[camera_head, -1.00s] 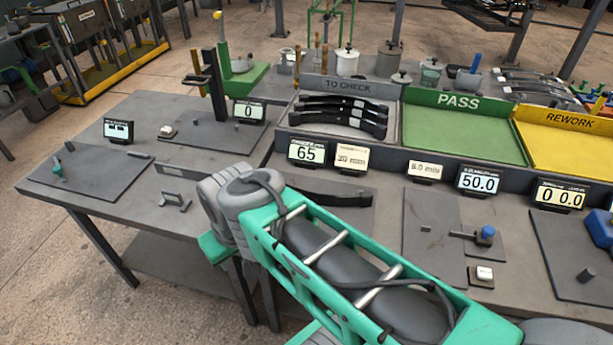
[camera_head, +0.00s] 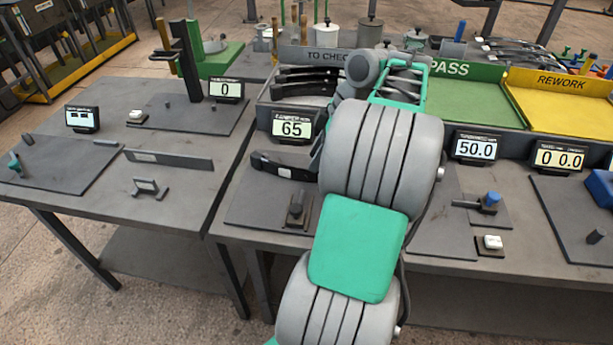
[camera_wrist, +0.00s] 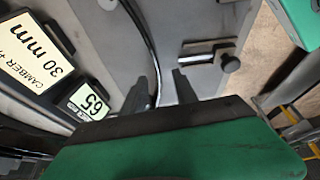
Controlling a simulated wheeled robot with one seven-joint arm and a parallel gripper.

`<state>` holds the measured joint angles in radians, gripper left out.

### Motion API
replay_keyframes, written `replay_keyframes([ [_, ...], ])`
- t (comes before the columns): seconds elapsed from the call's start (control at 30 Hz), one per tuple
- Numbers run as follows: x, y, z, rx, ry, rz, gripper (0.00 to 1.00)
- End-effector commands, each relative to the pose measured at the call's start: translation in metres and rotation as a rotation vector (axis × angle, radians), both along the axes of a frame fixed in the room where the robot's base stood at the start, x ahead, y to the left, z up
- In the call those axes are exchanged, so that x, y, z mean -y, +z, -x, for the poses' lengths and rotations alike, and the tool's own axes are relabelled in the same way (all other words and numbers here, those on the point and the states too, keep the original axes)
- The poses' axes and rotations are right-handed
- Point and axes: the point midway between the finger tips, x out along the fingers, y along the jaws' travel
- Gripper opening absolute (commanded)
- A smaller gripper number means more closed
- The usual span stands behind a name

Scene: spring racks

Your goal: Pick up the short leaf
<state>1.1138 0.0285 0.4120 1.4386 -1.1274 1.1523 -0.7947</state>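A dark curved leaf (camera_head: 283,168) lies on the grey plate in front of the 65 display; my arm hides its right part in the head view. In the wrist view a thin dark curved strip (camera_wrist: 146,35), apparently this leaf seen edge-on, runs down towards my gripper (camera_wrist: 164,88). The two dark fingers are apart, with the strip's lower end between them. I cannot tell whether they touch it. The head view hides my gripper behind the arm. Several dark leaves (camera_head: 305,82) lie in the TO CHECK tray, partly hidden. The frames do not settle which leaf is the short one.
The 65 display (camera_head: 292,125) stands behind the plate, and a 30 mm card (camera_wrist: 35,50) shows beside it in the wrist view. A small post (camera_head: 296,210) stands at the plate's front. The green PASS tray (camera_head: 465,103) and yellow REWORK tray (camera_head: 560,110) look empty.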

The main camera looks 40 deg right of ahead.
Motion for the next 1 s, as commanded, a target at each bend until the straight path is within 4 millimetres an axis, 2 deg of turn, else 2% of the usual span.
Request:
replay_keyframes([
  [0.2, -0.006, -0.038, -0.013, -0.001, -0.002, -0.001, 0.35],
  [0.3, -0.01, -0.049, -0.017, 0.0, -0.001, 0.001, 0.35],
  [0.57, -0.01, -0.05, -0.018, 0.0, -0.005, 0.002, 0.34],
  [1.0, -0.011, -0.05, -0.018, -0.001, -0.004, 0.001, 0.0],
])
